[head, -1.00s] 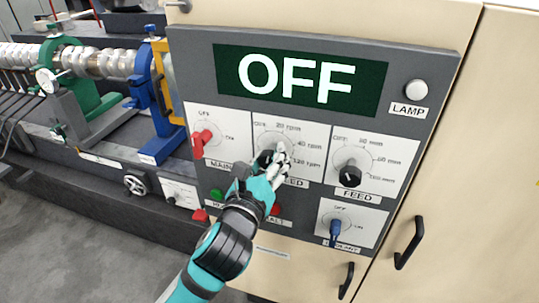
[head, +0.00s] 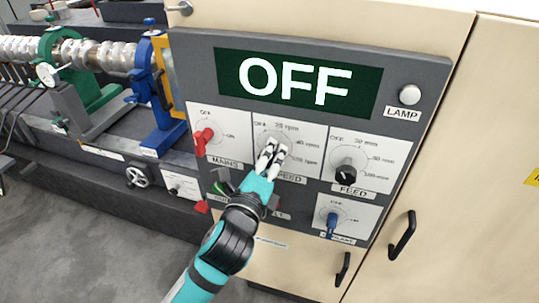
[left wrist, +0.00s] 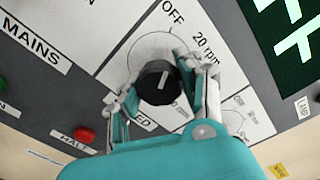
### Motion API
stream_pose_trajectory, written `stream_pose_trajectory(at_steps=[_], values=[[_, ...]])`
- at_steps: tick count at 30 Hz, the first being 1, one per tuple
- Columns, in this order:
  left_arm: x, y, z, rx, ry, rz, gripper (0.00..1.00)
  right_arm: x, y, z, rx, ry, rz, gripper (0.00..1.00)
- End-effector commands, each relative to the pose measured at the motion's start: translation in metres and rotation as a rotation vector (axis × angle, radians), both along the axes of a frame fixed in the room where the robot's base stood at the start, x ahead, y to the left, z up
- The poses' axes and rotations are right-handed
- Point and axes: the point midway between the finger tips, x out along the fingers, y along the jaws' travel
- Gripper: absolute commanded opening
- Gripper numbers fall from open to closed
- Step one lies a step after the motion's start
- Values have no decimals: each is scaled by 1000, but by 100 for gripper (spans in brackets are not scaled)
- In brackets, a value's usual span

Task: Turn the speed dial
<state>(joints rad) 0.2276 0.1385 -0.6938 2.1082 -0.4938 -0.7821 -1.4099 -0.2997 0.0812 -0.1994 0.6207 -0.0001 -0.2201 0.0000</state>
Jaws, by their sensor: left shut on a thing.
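The speed dial (left wrist: 158,83) is a round black knob with a white pointer line on a white plate marked OFF and several rpm values. In the left wrist view it sits between the two fingers of my left gripper (left wrist: 160,92), which is shut on it. The pointer line points up and slightly right in that view, near the 20 rpm print. In the head view my left gripper (head: 270,156) covers the dial and part of its SPEED label. My right gripper is in neither view.
The grey panel has a display reading OFF (head: 298,82), a red MAINS switch (head: 203,138), a black FEED dial (head: 345,172), a blue switch (head: 332,222) and a white LAMP button (head: 410,95). A red HALT button (left wrist: 85,135) lies near my gripper. Machinery stands left.

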Motion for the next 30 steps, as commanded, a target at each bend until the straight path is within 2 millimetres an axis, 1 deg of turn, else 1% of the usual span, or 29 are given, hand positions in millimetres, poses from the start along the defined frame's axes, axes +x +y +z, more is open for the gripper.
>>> stream_pose_trajectory(at_steps=[16, 17, 21, 23, 28, 30], values=[[0, 0, 0, -28, 9, 0, 5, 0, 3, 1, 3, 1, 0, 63], [0, 0, 0, -28, 9, 0, 38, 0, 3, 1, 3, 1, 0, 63], [0, 0, 0, -27, 9, 0, 56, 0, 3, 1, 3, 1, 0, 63], [0, 0, 0, -27, 9, 0, 63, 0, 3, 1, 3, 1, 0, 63], [0, 0, 0, -26, 8, 0, 63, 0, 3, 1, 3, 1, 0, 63], [0, 0, 0, -26, 8, 0, 63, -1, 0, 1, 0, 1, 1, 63]])
